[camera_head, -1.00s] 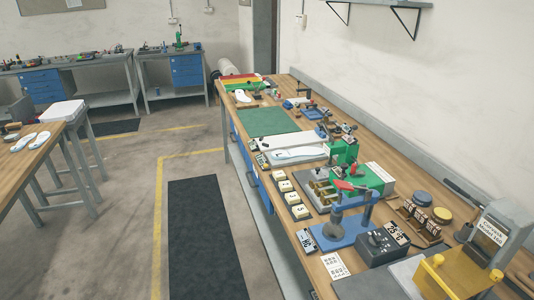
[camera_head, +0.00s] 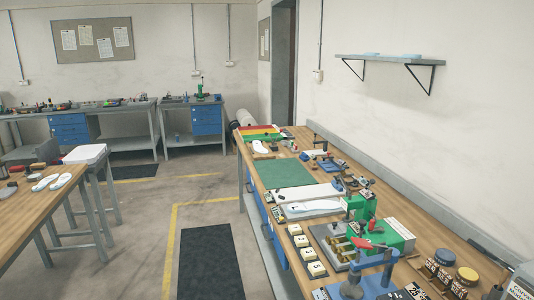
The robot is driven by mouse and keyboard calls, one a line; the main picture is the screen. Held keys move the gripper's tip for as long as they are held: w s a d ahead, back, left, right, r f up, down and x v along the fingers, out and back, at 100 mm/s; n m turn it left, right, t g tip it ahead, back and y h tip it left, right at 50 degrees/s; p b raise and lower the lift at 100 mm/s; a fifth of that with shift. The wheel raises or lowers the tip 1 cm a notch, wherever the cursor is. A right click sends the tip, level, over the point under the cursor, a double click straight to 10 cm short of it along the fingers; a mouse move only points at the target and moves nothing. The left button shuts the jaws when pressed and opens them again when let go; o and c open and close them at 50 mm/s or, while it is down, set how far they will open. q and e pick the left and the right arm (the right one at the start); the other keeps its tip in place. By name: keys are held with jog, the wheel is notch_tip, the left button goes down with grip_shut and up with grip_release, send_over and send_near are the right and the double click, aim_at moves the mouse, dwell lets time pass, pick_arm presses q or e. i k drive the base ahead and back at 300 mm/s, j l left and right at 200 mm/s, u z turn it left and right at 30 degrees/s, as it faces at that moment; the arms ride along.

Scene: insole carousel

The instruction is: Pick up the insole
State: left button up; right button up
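Several pale insole shapes are in view. A white one (camera_head: 260,147) lies near the far end of the right workbench (camera_head: 283,142). Another pale insole shape (camera_head: 312,207) lies on a grey plate in the middle of that bench. A pair of whitish insole shapes (camera_head: 61,181) lies on the wooden table at the left. Light blue flat items (camera_head: 411,55) rest on the wall shelf, too small to identify. I cannot tell which one the task means. Neither of my grippers is in the view.
A green mat (camera_head: 280,173) covers part of the right bench. A blue press (camera_head: 362,285), a green machine (camera_head: 395,235) and numbered blocks (camera_head: 309,253) crowd its near part. A dark floor mat (camera_head: 211,262) lies in the open aisle between bench and left table (camera_head: 30,210).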

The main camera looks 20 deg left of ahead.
aim_at(320, 205)
jog(key=i+j+z, duration=0.25)
jog(key=j, duration=0.35)
jog(key=i+j+z, duration=0.1)
jog(key=i+j, duration=0.2)
jog(key=i+j+z, duration=0.15)
jog(key=j, duration=0.25)
jog(key=i+j+z, duration=0.1)
jog(key=j, duration=0.25)
jog(key=i+j+z, duration=0.15)
jog(key=j, duration=0.2)
